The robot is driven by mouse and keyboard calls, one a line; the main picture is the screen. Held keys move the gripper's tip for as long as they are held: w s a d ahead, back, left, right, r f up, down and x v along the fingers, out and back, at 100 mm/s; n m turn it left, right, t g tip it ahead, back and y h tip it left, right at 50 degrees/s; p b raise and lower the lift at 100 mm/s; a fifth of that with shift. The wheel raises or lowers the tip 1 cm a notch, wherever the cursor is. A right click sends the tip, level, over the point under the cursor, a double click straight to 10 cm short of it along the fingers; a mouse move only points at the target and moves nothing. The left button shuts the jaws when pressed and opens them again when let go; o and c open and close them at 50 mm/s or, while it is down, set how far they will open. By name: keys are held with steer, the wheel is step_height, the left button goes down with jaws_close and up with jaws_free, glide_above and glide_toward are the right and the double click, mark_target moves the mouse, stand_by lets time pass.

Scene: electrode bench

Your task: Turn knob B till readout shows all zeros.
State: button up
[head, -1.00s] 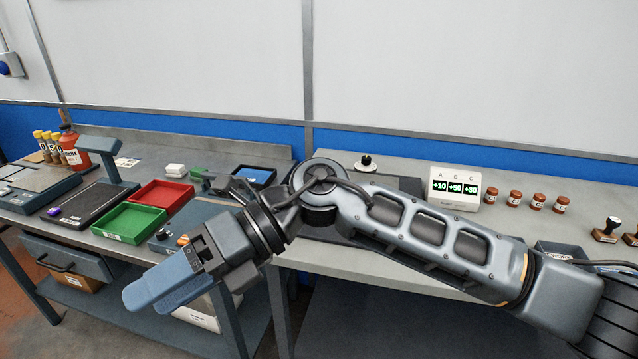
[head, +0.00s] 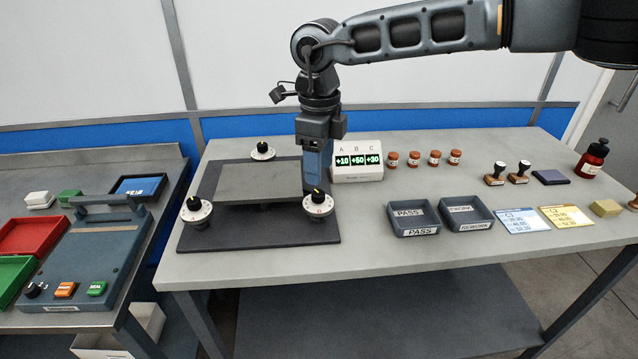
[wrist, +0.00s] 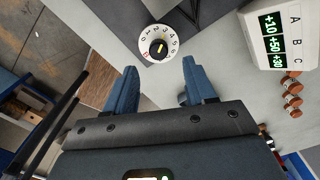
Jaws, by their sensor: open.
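The readout (head: 357,160) stands at the back of the bench and shows A +10, B +50 and C +30; it also shows in the wrist view (wrist: 275,30). Three white-dialled knobs sit around a grey plate: one at the front right (head: 319,204), one at the front left (head: 196,212) and one at the back (head: 263,151). I cannot read a letter on any of them for certain. My gripper (head: 317,184) points down above the front right knob, open and empty. In the wrist view, a knob (wrist: 158,45) lies just beyond and between the blue fingertips (wrist: 160,66), apparently untouched.
The grey plate (head: 260,180) rests on a dark base (head: 215,240). Brown jars (head: 413,159) stand right of the readout, with two labelled trays (head: 412,219) in front. The bench right of the base is clear up to the trays. A sealing device (head: 85,260) stands on the left bench.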

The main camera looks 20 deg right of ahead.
mark_target(318, 192)
steer(key=shift+a+f+p, duration=0.1)
steer(key=shift+f+p, duration=0.3)
steer(key=shift+f, duration=2.6)
jaws_close()
